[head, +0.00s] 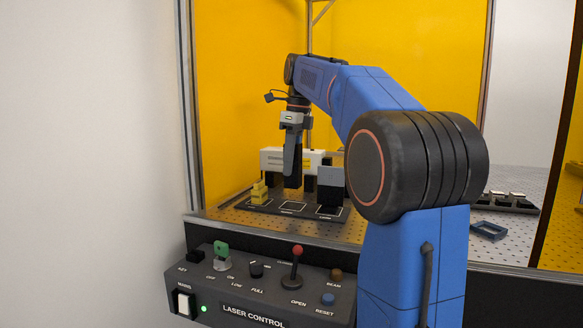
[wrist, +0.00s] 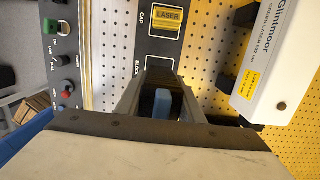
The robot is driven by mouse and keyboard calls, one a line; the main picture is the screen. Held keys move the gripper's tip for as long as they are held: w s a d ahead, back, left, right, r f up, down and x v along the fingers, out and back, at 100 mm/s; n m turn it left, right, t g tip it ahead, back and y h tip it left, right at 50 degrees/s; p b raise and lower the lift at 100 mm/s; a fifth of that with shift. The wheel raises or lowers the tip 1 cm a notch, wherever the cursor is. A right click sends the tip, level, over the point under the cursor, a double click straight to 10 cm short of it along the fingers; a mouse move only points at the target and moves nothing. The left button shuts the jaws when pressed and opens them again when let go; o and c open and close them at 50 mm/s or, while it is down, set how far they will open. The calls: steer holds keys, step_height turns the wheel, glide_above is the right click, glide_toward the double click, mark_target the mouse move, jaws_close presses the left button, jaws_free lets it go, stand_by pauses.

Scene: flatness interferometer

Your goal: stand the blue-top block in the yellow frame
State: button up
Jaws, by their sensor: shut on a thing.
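My gripper (head: 291,160) points down above the dark tray (head: 272,211) and is shut on the blue-top block (head: 294,181). In the head view the block looks black and hangs upright below the fingers. In the wrist view its blue top (wrist: 162,104) shows between the two fingers (wrist: 160,100), which hide much of the block. Below it, the tray has a pale outlined place (head: 293,206) marked BLOCK in the wrist view. I cannot make out a yellow frame in either view.
A yellow LASER cap (head: 259,193) sits left on the tray, and a grey-and-black block (head: 331,186) stands right. The white laser housing (wrist: 276,65) is close behind. The control box (head: 260,288) with its lever is in front. A blue frame (head: 489,230) lies on the perforated plate.

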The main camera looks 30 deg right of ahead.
steer(key=shift+r, duration=0.15)
steer(key=shift+n, duration=0.3)
steer(key=shift+s+d+f+n, duration=0.1)
steer(key=shift+f+n, duration=0.05)
steer(key=shift+n, duration=0.6)
steer(key=shift+s+f+n, duration=0.1)
steer(key=shift+f+n, duration=0.05)
steer(key=shift+n, duration=0.6)
